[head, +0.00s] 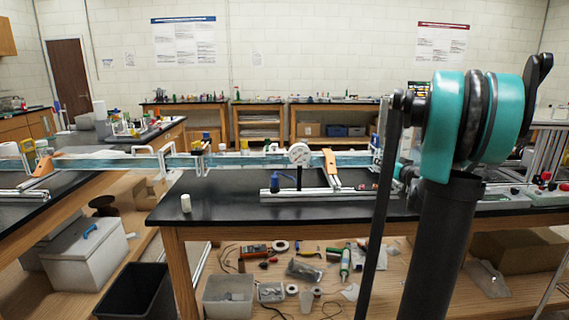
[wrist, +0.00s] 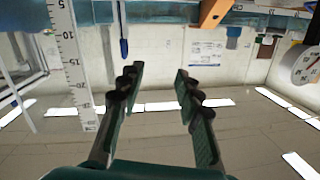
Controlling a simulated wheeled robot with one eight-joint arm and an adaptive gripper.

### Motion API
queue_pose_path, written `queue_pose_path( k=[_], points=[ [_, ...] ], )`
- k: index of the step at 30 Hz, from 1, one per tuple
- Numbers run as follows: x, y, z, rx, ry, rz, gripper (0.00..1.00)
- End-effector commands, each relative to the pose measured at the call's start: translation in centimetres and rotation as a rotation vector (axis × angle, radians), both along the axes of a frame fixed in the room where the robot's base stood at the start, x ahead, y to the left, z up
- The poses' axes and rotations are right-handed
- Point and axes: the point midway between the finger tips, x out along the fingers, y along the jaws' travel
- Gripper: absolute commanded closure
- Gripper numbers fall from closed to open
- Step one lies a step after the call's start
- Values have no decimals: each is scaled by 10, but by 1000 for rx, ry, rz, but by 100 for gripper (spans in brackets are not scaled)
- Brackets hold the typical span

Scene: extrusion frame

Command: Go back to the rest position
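My gripper (wrist: 155,90) shows in the wrist view. Its two dark, green-edged fingers stand apart with nothing between them. The gripper cannot be made out in the head view, where my teal and black arm fills the right side. In the wrist view the room appears upside down, with ceiling lights low in the picture. An aluminium extrusion frame (head: 325,191) lies on the black bench in the head view. A round white dial gauge (head: 299,153) stands over it. The gauge also shows at the right edge of the wrist view (wrist: 304,66).
A black-topped bench (head: 232,207) spans the middle, with a small white cylinder (head: 186,203) on it. A long clear channel (head: 225,160) runs across above it. A white ruler (wrist: 72,60) is close by on the wrist view's left. Tools and a clear bin (head: 229,297) fill the lower shelf.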

Motion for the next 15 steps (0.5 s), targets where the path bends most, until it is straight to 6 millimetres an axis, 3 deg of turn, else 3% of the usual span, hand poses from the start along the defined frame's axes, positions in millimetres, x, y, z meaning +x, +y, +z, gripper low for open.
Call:
queue_pose_path(
  k=[8,11,15],
  points=[
    [-42,83,-37,-5,159,129,66],
    [-73,124,-63,-12,263,187,66],
    [-138,177,-112,-39,463,250,66]
  ],
)
